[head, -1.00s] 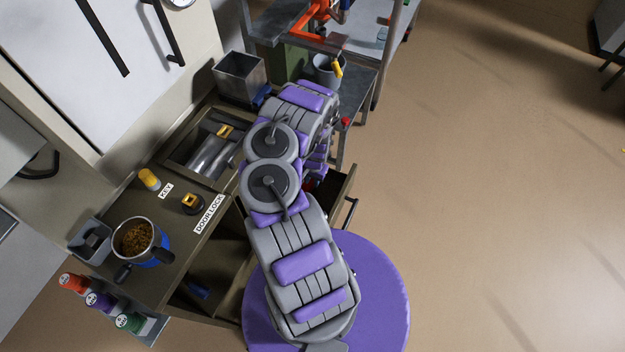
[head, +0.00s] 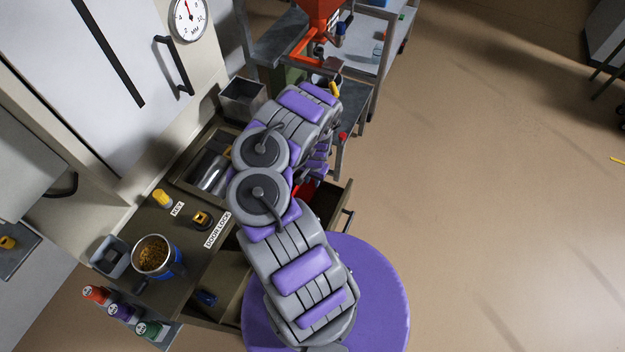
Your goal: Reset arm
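My arm, grey with purple pads, rises from my round purple base at the bottom of the head view. It folds at two large round joints and extends toward the upper middle. Its far end bends down behind the upper links, where a few purple and grey parts show. My gripper cannot be made out; the arm hides it, so I cannot see whether it holds anything.
Left of the arm is a counter with a pot of brown granules (head: 153,257), a yellow key knob (head: 162,198), a door lock knob (head: 202,219) and a metal bin (head: 242,99). An open drawer (head: 338,205) lies beside the arm. Floor at right (head: 500,200) is clear.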

